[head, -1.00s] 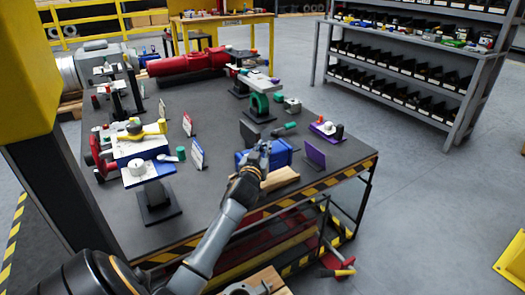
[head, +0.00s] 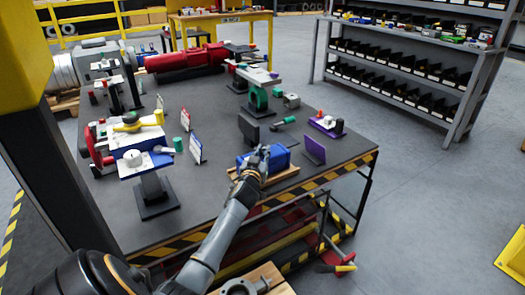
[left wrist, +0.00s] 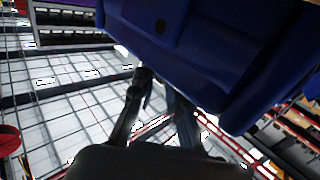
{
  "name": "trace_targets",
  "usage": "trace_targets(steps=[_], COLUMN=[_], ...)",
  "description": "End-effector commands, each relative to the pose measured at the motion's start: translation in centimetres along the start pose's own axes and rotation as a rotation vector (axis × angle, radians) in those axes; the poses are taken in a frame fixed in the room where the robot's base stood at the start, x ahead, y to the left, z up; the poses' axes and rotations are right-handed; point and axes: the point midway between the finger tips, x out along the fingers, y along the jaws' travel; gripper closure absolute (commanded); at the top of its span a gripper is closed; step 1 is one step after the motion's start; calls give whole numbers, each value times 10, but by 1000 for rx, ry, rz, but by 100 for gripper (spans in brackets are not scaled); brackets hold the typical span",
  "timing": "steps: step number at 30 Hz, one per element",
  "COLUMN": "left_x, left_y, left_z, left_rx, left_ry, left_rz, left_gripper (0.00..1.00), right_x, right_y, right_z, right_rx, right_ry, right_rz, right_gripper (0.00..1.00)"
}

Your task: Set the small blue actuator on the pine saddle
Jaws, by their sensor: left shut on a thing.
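The small blue actuator (head: 278,159) is at the front right of the grey table, directly over the pine saddle (head: 284,183). The saddle shows as a light wooden strip along the actuator's front and lower edge. I cannot tell whether the two touch all along. My left gripper (head: 254,163) is shut on the actuator's left part, its fingers partly covering it. In the left wrist view the actuator's dark blue body (left wrist: 215,50) fills the top, close to the fingers. The right gripper is not in view.
A purple upright plate (head: 314,149) stands just right of the actuator. A dark upright plate (head: 249,132) and a green-handled tool (head: 284,122) lie behind. A blue-and-white stand (head: 152,175) is at left.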

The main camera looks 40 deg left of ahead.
Motion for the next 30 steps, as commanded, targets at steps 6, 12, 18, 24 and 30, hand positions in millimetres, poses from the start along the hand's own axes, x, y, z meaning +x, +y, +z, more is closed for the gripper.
trace_targets(steps=[6, 12, 18, 24, 30], left_x=[1, 0, 0, -15, -56], left_y=[0, 0, 0, 1, 0], left_z=[-8, 0, 0, 0, 0], left_rx=[-1, 0, 0, 0, -1], left_ry=[14, 0, 0, -2, -3], left_rz=[2, 0, 0, 1, 1], left_gripper=[100, 62, 62, 62, 62], right_x=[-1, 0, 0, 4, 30], right_y=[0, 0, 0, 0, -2], right_z=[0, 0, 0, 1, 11], right_rx=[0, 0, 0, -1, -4], right_ry=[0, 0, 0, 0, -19], right_rz=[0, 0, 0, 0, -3], right_gripper=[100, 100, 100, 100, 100])
